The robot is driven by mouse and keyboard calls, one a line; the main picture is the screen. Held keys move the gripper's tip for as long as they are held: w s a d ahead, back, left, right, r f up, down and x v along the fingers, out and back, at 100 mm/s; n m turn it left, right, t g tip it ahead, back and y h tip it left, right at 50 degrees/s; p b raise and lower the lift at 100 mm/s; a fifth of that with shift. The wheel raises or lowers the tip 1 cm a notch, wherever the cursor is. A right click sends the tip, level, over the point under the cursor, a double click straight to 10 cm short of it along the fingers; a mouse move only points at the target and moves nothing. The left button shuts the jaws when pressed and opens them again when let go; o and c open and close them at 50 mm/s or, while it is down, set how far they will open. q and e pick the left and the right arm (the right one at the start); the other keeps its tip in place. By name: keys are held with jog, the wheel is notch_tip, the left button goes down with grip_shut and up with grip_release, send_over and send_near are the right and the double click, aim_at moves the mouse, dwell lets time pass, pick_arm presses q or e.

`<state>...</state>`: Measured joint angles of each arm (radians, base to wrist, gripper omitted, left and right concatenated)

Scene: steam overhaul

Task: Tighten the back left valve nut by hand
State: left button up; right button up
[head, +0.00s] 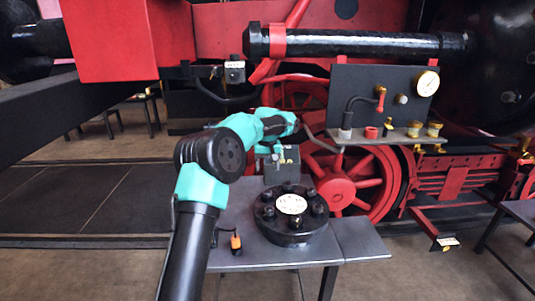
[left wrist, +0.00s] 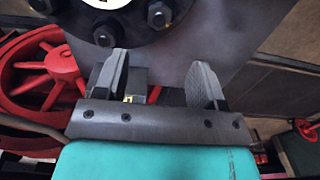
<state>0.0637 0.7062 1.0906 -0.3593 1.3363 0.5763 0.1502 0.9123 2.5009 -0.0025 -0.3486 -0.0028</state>
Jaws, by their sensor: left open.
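The valve (head: 292,236) is a round black flange with a white dial and a ring of dark nuts, standing on a grey table. The back left nut (head: 267,195) sits at the flange's back left rim; it seems to be the right-hand nut (left wrist: 159,14) in the left wrist view. My left gripper (head: 278,154) is behind and above the flange. In the left wrist view its two fingers (left wrist: 160,80) are wide apart with no nut between them, and the nuts lie beyond the fingertips. My right gripper is not in view.
An orange-and-black tool (head: 236,243) is at the table's left part. A grey block with a small label (head: 280,170) is behind the flange. A red spoked wheel (head: 352,180) and a shelf with a gauge (head: 427,83) are behind to the right. The table's right end (head: 362,240) is bare.

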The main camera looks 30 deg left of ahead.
pick_arm(q)
notch_tip(320, 180, up, 5)
jog(key=shift+r, duration=0.15)
dwell(0.5)
